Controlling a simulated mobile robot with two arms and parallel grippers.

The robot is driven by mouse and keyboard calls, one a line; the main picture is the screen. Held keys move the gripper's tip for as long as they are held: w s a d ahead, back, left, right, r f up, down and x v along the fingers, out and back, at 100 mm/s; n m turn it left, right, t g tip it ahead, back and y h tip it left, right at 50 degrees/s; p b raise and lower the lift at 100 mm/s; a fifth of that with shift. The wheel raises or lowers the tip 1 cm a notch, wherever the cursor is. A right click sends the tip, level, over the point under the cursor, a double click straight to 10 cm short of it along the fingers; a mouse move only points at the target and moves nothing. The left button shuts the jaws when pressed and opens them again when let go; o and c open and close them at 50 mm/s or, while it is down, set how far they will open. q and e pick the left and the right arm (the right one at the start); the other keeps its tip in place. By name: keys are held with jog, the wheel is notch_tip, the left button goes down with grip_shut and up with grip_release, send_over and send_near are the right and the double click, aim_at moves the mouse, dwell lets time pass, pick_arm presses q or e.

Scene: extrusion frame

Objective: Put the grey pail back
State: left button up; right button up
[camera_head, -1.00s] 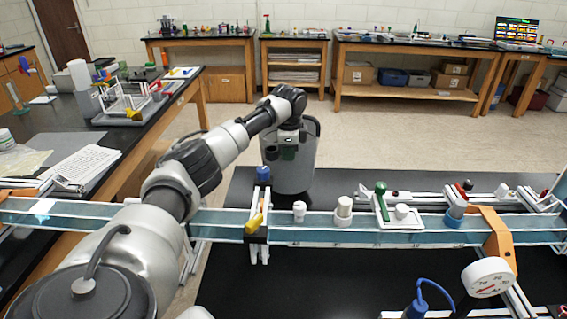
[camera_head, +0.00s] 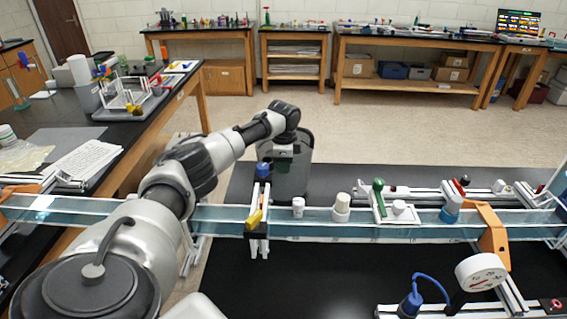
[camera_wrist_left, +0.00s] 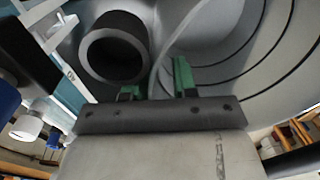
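The grey pail (camera_head: 290,183) is upright just behind the glass-sided rail in the head view, over the left part of the black table. I cannot tell whether its base touches the table. My left gripper (camera_head: 283,155) comes down at the pail's near side, with its green fingers against the wall near the rim. In the left wrist view the green fingers (camera_wrist_left: 157,83) are at the pail's rim, and the pail's curved grey wall (camera_wrist_left: 225,60) fills the upper right. The gripper is shut on the pail. My right gripper is not in view.
The clear blue rail (camera_head: 345,230) crosses in front, carrying a blue-knobbed clamp (camera_head: 263,170), white knobs and a green-handled piece (camera_head: 378,187). A white dial gauge (camera_head: 480,272) stands front right. A dark side bench (camera_head: 125,125) is at left. The floor behind is clear.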

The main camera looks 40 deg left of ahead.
pick_arm(q)
jog(key=shift+r, duration=0.1)
notch_tip(320, 180, up, 12)
jog(key=b, duration=0.3)
jog(key=shift+s+d, duration=0.25)
jog(key=shift+s, duration=0.05)
dwell(0.4)
